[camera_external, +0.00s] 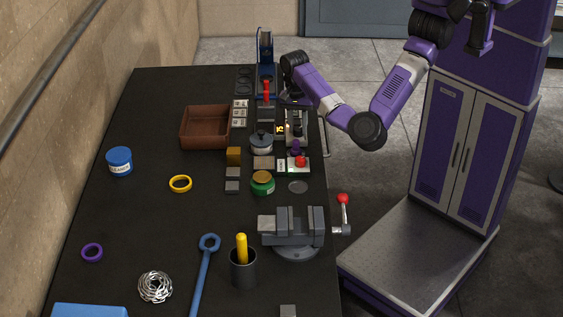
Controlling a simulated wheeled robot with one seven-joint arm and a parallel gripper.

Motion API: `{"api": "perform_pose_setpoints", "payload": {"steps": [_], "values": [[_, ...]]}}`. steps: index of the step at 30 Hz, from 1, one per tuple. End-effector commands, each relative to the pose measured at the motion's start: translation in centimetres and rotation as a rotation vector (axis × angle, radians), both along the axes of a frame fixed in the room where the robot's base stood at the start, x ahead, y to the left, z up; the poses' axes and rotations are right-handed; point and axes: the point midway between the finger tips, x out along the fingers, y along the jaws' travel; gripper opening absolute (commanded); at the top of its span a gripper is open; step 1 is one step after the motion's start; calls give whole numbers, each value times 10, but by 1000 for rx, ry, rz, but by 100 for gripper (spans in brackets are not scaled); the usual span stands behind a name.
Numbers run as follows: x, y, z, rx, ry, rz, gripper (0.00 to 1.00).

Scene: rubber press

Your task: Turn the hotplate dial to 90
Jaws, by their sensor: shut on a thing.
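The hotplate (283,140) is a dark unit near the right edge of the black table. Its small display (280,128) shows orange digits, too small to read surely. My gripper (294,111) reaches down over the hotplate's control side from the dark wrist above. It is shut on what appears to be the dial. The dial itself is mostly hidden by the fingers, so its angle cannot be told.
A blue press with a red lever (266,91) stands behind the hotplate. A brown tray (187,136) lies left; a vise (293,228) stands nearer.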

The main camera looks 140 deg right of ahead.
Motion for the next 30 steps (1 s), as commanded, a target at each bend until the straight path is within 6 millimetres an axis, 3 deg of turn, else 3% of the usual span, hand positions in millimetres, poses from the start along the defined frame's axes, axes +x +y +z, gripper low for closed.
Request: {"api": "perform_pose_setpoints", "payload": {"steps": [15,30], "values": [[-1,-1,0,-3,-2,-352,0],[-1,0,1,-2,-1,-424,0]]}}
